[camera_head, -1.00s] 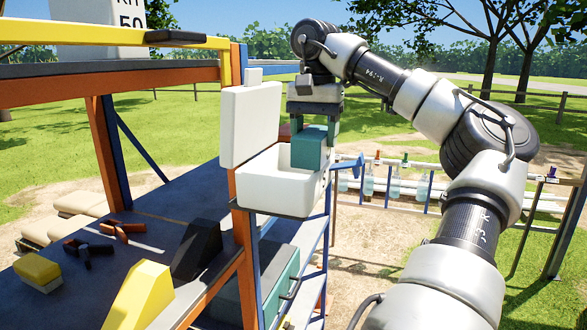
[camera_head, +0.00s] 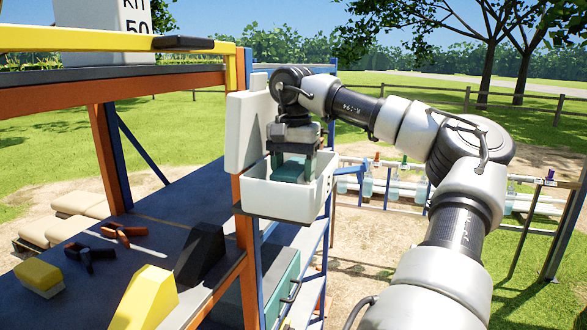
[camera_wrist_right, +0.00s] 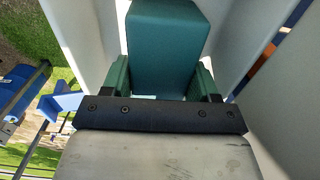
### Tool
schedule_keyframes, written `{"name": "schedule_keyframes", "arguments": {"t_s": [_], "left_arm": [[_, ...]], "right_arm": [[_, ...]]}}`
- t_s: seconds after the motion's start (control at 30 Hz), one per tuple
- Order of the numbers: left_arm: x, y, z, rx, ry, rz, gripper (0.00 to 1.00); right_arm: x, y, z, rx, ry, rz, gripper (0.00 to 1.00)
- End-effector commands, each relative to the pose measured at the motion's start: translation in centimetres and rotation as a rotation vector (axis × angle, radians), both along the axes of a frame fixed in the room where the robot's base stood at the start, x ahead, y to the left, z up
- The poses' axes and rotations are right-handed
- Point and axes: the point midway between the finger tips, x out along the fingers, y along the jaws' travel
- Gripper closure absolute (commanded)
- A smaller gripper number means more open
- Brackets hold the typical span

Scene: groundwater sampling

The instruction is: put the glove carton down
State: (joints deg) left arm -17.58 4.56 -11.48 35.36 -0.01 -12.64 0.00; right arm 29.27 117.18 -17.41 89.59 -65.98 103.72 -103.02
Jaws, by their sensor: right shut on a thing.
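The teal glove carton (camera_head: 291,173) is held in my right gripper (camera_head: 293,165), low inside an open white box (camera_head: 287,201) fixed to the side of the shelf rack. In the right wrist view the carton (camera_wrist_right: 165,45) sits between the two green fingers, with the box's pale walls (camera_wrist_right: 240,45) on both sides. My right gripper is shut on it. The carton's lower part is hidden by the box's front wall, so I cannot tell whether it touches the floor of the box. My left gripper is not in view.
The box's raised white lid (camera_head: 248,130) stands close to the left of my right wrist. The rack's orange post (camera_head: 243,190) is beside it. Its shelf (camera_head: 110,255) bears a yellow-topped block (camera_head: 40,276) and clamps (camera_head: 120,233). A bottle rack (camera_head: 400,190) stands behind.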

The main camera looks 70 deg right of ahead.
Motion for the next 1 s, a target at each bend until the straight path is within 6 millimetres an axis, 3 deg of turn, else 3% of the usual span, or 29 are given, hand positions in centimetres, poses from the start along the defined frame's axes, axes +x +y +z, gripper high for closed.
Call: {"name": "schedule_keyframes", "arguments": {"t_s": [0.03, 0.2, 0.57, 1.0], "left_arm": [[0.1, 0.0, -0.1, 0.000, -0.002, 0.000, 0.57], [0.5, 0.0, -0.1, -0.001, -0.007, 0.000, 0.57], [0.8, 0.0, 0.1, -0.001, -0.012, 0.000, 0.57], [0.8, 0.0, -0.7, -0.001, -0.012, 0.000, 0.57]], "right_arm": [[0.0, 0.0, -0.1, 0.000, 0.000, 0.000, 0.37], [0.0, 0.0, -0.1, 0.000, 0.000, 0.000, 0.15], [0.0, 0.0, 0.6, -0.001, 0.000, -0.001, 0.15], [0.0, 0.0, 7.0, -0.001, 0.001, -0.002, 0.15]]}}
